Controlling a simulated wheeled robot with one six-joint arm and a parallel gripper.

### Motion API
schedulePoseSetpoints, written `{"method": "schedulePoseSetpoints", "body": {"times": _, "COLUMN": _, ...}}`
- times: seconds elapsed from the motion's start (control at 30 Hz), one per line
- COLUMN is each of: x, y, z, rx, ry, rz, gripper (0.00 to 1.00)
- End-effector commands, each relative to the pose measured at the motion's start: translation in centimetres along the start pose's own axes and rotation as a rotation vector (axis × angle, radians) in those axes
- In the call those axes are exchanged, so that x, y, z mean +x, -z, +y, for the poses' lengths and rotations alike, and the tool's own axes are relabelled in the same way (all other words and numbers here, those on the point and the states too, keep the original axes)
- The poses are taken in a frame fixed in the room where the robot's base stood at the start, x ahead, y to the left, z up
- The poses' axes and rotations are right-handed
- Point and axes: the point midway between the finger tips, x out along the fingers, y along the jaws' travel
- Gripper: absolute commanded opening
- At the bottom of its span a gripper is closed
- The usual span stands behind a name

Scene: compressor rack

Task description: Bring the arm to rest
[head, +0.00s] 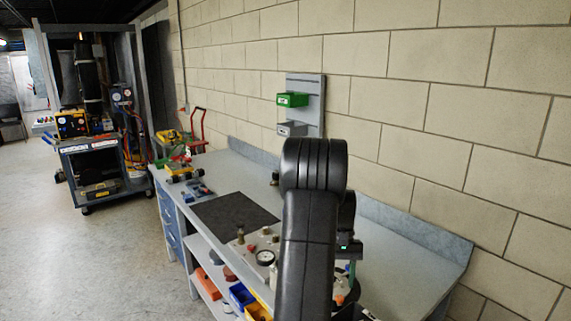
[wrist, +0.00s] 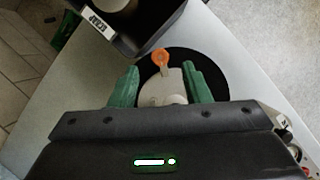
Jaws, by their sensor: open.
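My gripper (wrist: 160,70) is open in the wrist view, with one green finger on each side. Between and beyond the fingers lies a pale grey round part with an orange-tipped tab (wrist: 161,58), over a black disc (wrist: 212,70) on the bench top. I cannot tell whether the fingers touch the grey part. In the head view my dark arm rises over the bench (head: 405,255) and hides most of the gripper.
A black bin labelled SCRAP (wrist: 97,23) stands just beyond the fingers. On the bench are a dark mat (head: 234,218) and a panel with a gauge (head: 265,257). A block wall (head: 420,110) runs behind. A cart (head: 95,170) stands far left; the floor between is clear.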

Motion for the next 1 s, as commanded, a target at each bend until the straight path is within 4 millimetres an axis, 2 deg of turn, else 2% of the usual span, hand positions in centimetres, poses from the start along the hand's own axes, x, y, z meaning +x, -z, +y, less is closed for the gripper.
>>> {"method": "schedulePoseSetpoints", "body": {"times": 0.17, "x": 3.6, "y": -0.2, "z": 0.0, "rx": 0.000, "ry": 0.001, "rz": -0.005, "gripper": 0.43}}
{"method": "schedulePoseSetpoints", "body": {"times": 1.0, "x": 3.8, "y": -0.4, "z": -0.9, "rx": -0.903, "ry": -0.375, "rz": 0.001, "gripper": 0.43}}
